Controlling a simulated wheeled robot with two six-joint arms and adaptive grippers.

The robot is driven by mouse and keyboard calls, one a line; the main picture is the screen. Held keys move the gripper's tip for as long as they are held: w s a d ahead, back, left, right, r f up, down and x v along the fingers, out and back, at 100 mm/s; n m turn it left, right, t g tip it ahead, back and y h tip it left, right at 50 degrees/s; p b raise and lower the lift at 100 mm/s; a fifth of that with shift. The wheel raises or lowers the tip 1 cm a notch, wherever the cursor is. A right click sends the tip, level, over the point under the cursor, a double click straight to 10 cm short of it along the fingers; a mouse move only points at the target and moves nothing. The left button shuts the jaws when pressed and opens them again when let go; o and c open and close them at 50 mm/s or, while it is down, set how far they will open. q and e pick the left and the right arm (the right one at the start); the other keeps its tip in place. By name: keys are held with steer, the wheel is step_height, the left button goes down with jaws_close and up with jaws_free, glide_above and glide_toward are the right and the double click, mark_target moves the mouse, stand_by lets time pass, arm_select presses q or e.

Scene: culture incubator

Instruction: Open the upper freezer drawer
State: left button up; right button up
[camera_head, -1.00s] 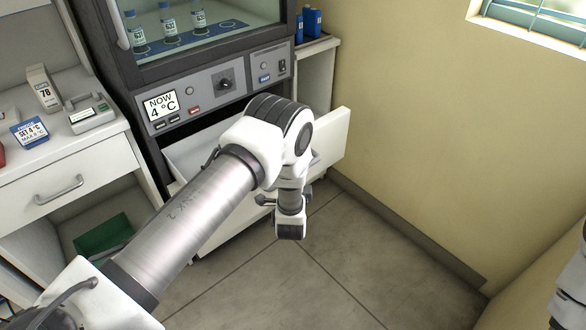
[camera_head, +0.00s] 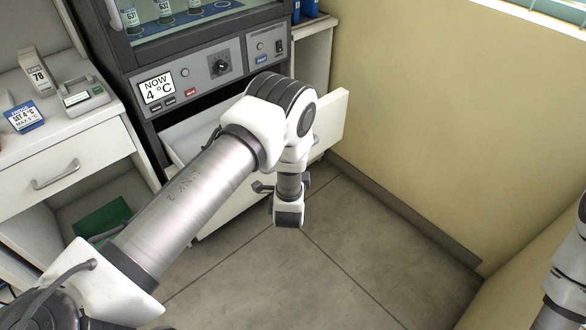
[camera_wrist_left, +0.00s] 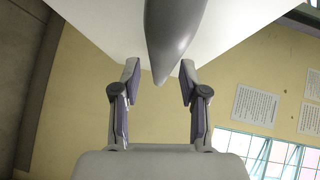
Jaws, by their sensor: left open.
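The upper freezer drawer (camera_head: 328,120) is white and sits under the incubator's control panel. It stands pulled out, with its inside partly visible left of my arm. My left arm crosses in front of it and hides much of its front. My left gripper (camera_head: 285,190) is low at the drawer's front, mostly hidden by its own wrist. In the left wrist view my left gripper (camera_wrist_left: 158,72) is open. The grey drawer handle (camera_wrist_left: 170,40) reaches between its fingers, with the white drawer front (camera_wrist_left: 110,22) beyond. I cannot tell whether the fingers touch the handle.
The incubator panel (camera_head: 205,75) reads 4 °C. A white counter with a closed drawer (camera_head: 70,170) stands at the left, with a green box (camera_head: 103,218) below. A yellow wall bounds the right. The grey floor (camera_head: 330,260) is clear. Part of my right arm shows at the right edge.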

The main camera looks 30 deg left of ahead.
arm_select(q)
steer(key=v, duration=1)
steer(key=shift+s, duration=0.1)
steer(key=s+a+f+n+g+h+p, duration=0.1)
steer(key=s+a+n+g+p, duration=0.15)
steer(key=s, duration=0.25)
steer(key=s+a+n+g+h+p, duration=0.1)
steer(key=s+a+g+p, duration=0.2)
steer(key=s+p, duration=0.15)
steer(key=s+d+f+n+g+h, duration=0.2)
steer(key=s+n+g, duration=0.2)
steer(key=s, duration=0.6)
steer(key=s+d+f+n+g+h, duration=0.2)
steer(key=s+n+g, duration=0.3)
steer(key=s, duration=0.5)
steer(key=shift+s+d+f+g, duration=0.25)
steer(key=shift+d+f+g, duration=0.1)
steer(key=shift+d+f, duration=0.4)
